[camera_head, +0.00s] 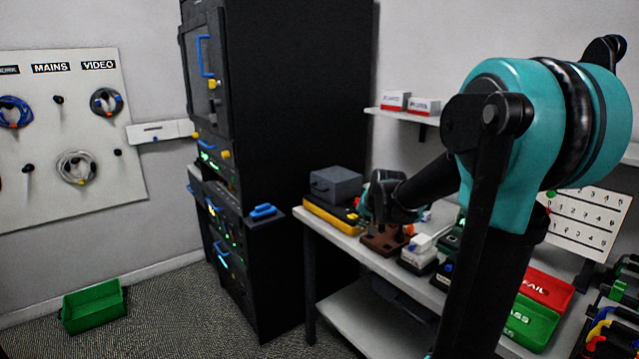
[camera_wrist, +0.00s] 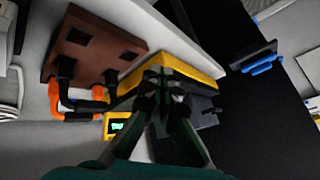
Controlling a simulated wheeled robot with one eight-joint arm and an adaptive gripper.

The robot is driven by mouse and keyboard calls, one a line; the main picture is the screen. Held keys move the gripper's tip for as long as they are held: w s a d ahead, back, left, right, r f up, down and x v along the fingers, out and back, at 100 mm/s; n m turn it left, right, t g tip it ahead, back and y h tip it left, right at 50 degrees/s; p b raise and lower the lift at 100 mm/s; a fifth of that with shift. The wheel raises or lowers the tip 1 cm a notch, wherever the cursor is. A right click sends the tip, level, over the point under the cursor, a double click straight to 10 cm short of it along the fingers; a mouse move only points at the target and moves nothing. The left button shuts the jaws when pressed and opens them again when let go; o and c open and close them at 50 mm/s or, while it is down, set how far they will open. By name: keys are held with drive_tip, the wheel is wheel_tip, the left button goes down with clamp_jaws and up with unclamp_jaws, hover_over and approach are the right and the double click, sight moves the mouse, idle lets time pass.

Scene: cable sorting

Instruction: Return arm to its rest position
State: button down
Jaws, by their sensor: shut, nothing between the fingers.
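My arm reaches over the workbench in the head view, with its large teal joint at the right and its dark forearm running left. My gripper (camera_wrist: 168,84) is shut and empty in the wrist view, its two fingers converging to a closed tip. The tip appears in front of a yellow device (camera_wrist: 184,52), and I cannot tell the gap between them. In the head view the gripper is mostly hidden behind my wrist.
The workbench (camera_head: 331,231) holds a grey box (camera_head: 336,184), the yellow case (camera_head: 328,214) and small devices. A tall black rack (camera_head: 300,90) stands close to its left. Red (camera_head: 545,288) and green (camera_head: 530,322) bins sit at right. A green crate (camera_head: 93,305) is on the floor.

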drive_tip(key=s+d+f+n+g, duration=0.1)
drive_tip(key=s+f, duration=0.3)
drive_tip(key=s, duration=0.5)
drive_tip(key=s+d+f+n+g+h, duration=0.1)
drive_tip(key=s+f, duration=0.4)
drive_tip(key=s, duration=0.5)
drive_tip(key=s+d+f+n+g, duration=0.1)
drive_tip(key=s+f, duration=0.3)
drive_tip(key=s, duration=0.5)
drive_tip(key=shift+s+f+n, duration=0.25)
drive_tip(key=shift+s+n, duration=0.1)
drive_tip(key=shift+n, duration=0.45)
drive_tip(key=shift+a, duration=0.1)
